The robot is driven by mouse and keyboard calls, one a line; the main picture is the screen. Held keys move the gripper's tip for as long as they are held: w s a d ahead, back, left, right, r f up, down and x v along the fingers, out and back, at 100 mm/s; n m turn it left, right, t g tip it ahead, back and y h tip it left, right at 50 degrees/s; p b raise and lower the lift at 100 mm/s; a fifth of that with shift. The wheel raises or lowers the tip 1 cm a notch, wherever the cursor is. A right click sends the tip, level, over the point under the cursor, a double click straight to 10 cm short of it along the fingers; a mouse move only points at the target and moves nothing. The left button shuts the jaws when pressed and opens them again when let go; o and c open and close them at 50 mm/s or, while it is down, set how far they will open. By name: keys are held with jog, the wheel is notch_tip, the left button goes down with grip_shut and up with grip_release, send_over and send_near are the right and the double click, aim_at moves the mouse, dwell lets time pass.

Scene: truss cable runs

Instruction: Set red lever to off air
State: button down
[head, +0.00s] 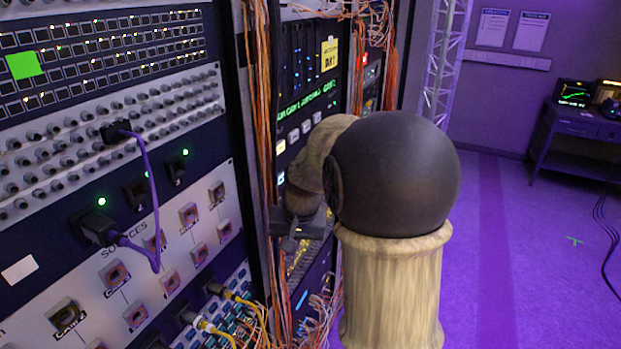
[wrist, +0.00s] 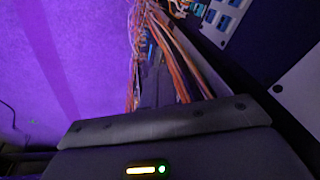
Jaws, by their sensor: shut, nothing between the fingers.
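I cannot make out a red lever or an off air mark in either view. My gripper (head: 290,244) is a small dark shape in front of the middle rack in the head view, partly behind my own arm. It is shut and empty. My arm hides part of the middle rack behind it. In the wrist view a dark housing with an amber bar and a green light fills the bottom, and no fingertips can be made out there.
A left rack panel (head: 190,245) holds square sources buttons and a purple patch cable (head: 153,190). Orange cables (head: 264,120) hang between racks; they also show in the wrist view (wrist: 170,50). Purple floor (head: 540,260) is open at right, before a dark desk (head: 580,130).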

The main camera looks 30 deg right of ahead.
jog(key=w+d+r+m+y+p, duration=0.1)
jog(key=w+d+r+m+p, duration=0.1)
jog(key=w+d+r, duration=0.2)
jog(key=w+d+r+m+t+y+p, duration=0.1)
jog(key=w+d+r+m+p, duration=0.2)
jog(key=d+r, duration=0.7)
notch_tip(320, 180, up, 3)
jog(key=shift+w+d+f+t, duration=0.1)
jog(key=shift+w+d+t, duration=0.25)
jog(key=shift+w, duration=0.6)
jog(key=shift+f, duration=0.1)
jog(key=p+x, duration=0.4)
jog(key=x, duration=1)
jog(key=shift+p, duration=0.4)
jog(key=shift+a+f+b, duration=0.1)
jog(key=shift+a+b, duration=0.15)
jog(key=shift+b, duration=0.1)
